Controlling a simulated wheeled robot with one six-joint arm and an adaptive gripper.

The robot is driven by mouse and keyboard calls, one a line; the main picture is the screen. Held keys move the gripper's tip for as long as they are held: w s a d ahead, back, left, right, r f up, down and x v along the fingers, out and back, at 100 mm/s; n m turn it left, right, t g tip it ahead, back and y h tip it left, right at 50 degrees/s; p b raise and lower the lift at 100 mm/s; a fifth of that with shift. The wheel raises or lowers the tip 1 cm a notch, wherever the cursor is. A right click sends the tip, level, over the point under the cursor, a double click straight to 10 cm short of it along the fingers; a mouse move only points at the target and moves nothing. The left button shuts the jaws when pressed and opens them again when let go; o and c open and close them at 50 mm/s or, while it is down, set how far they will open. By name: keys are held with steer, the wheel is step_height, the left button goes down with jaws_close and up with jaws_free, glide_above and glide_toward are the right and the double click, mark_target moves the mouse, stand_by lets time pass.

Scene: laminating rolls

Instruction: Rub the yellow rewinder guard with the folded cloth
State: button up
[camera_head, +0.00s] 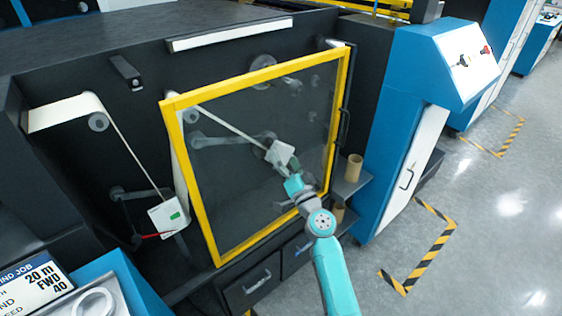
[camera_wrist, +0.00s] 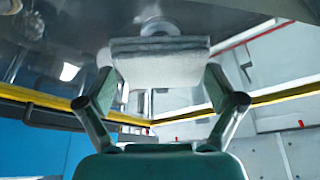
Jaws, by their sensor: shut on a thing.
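The yellow rewinder guard (camera_head: 212,228) is a yellow frame around a see-through dark pane, upright on the front of the black machine. Its yellow edge also crosses the wrist view (camera_wrist: 285,94). My gripper (camera_head: 289,164) is in front of the pane, right of its middle, and is shut on the folded cloth (camera_head: 279,152). The cloth is pale grey-white and shows between the two fingers in the wrist view (camera_wrist: 160,72). It is at or very close to the pane; I cannot tell whether it touches. The cloth's far face is hidden.
A blue cabinet (camera_head: 407,75) with a sloped control panel stands to the right. A tan cardboard core (camera_head: 354,168) stands on a dark shelf right of the guard. Drawers (camera_head: 250,285) are below. Open floor with striped markings lies at right.

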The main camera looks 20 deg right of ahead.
mark_target(279, 147)
steer(key=shift+w+d, duration=0.15)
steer(key=shift+d, duration=0.4)
steer(key=shift+w+d, duration=0.15)
steer(key=shift+d, duration=0.35)
steer(key=shift+w+r, duration=0.1)
steer(key=shift+r, duration=0.95)
steer(key=shift+s+a, duration=0.55)
steer(key=shift+a, duration=1.2)
steer(key=shift+s+a, duration=0.6)
steer(key=shift+a, duration=1.2)
steer(key=shift+s+a, duration=0.55)
steer(key=shift+a, duration=1.2)
steer(key=shift+r, duration=1)
steer(key=shift+w+d, duration=0.35)
steer(key=shift+d, duration=0.85)
steer(key=shift+w+d, duration=0.35)
steer(key=shift+d, duration=0.8)
steer(key=shift+w+d, duration=0.35)
steer(key=shift+d, duration=0.85)
steer(key=shift+w+d, duration=0.35)
steer(key=shift+d, duration=0.5)
steer(key=shift+w+d, duration=0.35)
steer(key=shift+d, duration=0.5)
steer(key=shift+s, duration=0.1)
